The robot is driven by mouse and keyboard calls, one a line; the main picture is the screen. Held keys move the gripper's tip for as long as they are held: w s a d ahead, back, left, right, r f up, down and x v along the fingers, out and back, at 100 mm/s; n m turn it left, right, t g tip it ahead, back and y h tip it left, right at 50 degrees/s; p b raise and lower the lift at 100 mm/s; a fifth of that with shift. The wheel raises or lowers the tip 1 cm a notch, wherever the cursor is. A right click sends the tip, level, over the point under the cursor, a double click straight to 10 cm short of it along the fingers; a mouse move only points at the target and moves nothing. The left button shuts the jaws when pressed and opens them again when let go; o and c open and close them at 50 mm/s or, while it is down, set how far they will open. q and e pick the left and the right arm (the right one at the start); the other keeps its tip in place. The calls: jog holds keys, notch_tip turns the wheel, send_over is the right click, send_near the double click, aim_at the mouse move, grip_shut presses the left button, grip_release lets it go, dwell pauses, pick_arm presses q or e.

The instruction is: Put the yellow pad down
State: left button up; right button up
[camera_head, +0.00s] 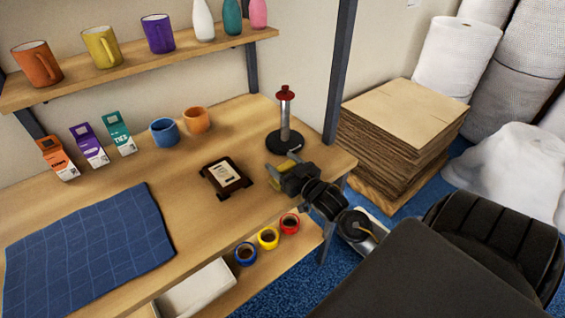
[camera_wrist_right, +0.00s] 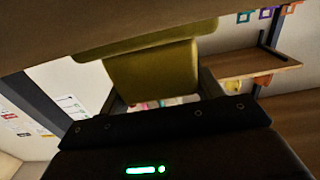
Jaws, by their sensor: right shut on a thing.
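My right gripper (camera_head: 283,166) is over the right part of the wooden table (camera_head: 190,215), just in front of a red-topped post on a round black base (camera_head: 285,140). It is shut on the yellow pad (camera_wrist_right: 150,72), which fills the upper middle of the right wrist view. In the head view only a small olive-yellow bit of the pad shows at the jaws. The pad is close to a brown surface at the top of the wrist view; I cannot tell whether they touch. My left gripper is not in view.
A dark wooden stand with a pale card (camera_head: 226,176) is left of the gripper. A blue mat (camera_head: 85,250) covers the table's left front. Small cartons (camera_head: 89,146) and two cups (camera_head: 164,132) stand at the back.

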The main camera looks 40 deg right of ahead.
jog(key=shift+s+f, duration=0.1)
jog(key=o, duration=0.9)
jog(key=shift+f+b, duration=0.15)
jog(key=shift+b, duration=0.2)
jog(key=shift+f+b, duration=0.25)
jog(key=shift+b, duration=0.2)
jog(key=s, duration=0.3)
jog(key=s+b, duration=0.1)
jog(key=s, duration=0.3)
jog(key=s+b, duration=0.1)
jog(key=s, duration=0.2)
jog(key=shift+s+a+r, duration=0.1)
jog(key=shift+s+r, duration=0.25)
jog(key=shift+a+f, duration=0.1)
